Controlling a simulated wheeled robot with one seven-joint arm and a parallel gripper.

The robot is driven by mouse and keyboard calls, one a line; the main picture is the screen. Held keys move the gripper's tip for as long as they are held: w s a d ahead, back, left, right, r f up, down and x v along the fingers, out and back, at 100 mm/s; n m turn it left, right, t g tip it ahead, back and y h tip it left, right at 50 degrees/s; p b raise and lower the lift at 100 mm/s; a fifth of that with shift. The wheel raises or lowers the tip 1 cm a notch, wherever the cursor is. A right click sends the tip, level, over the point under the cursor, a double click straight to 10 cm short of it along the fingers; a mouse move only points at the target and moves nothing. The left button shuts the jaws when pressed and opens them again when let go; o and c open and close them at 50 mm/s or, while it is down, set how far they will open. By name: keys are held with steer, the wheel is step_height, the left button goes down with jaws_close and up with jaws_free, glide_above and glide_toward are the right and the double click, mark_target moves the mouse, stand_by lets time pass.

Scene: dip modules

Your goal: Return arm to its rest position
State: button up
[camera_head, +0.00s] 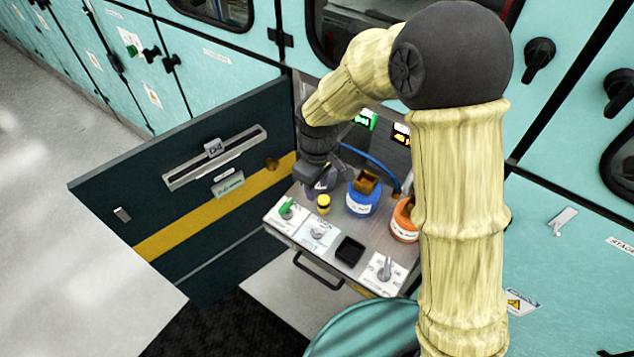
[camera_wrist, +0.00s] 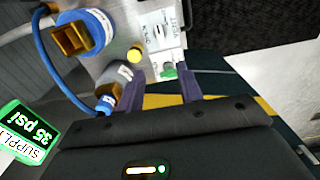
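My arm, in a pale yellow cover, reaches over a pulled-out metal module shelf (camera_head: 338,228) in the head view. My gripper (camera_head: 322,184) is at the shelf's back left, near a small yellow knob (camera_head: 323,204). In the wrist view my gripper (camera_wrist: 160,90) has its two purple fingers apart, and no object shows held between them. The green-handled switch (camera_wrist: 169,71) and the yellow knob (camera_wrist: 136,55) lie beyond the fingers. A blue round fitting with a brown top (camera_head: 362,193) stands right of my gripper. It also shows in the wrist view (camera_wrist: 90,35).
A dark door (camera_head: 190,165) with a yellow stripe stands open at the left. An orange fitting (camera_head: 404,222) is partly hidden by my arm. A blue hose (camera_head: 372,163) runs behind the fittings. Teal cabinets (camera_head: 205,55) line the back. Grey floor (camera_head: 50,225) is clear at left.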

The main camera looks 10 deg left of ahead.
stand_by(0.3)
steer(key=s+d+r+m+t+p, duration=0.1)
steer(key=s+d+r+m, duration=0.1)
steer(key=d, duration=0.6)
steer(key=s+d+r+m+p, duration=0.2)
steer(key=d+r+m, duration=0.3)
steer(key=d+m, duration=0.2)
steer(key=s+d+r+m+t+p, duration=0.1)
steer(key=s+d+r+m+p, duration=0.1)
steer(key=d, duration=0.8)
step_height(320, 180, up, 2)
steer(key=shift+s+d+r+m+t, duration=0.1)
steer(key=shift+s+d+m+t, duration=0.35)
steer(key=shift+m, duration=0.75)
steer(key=shift+s+a, duration=0.1)
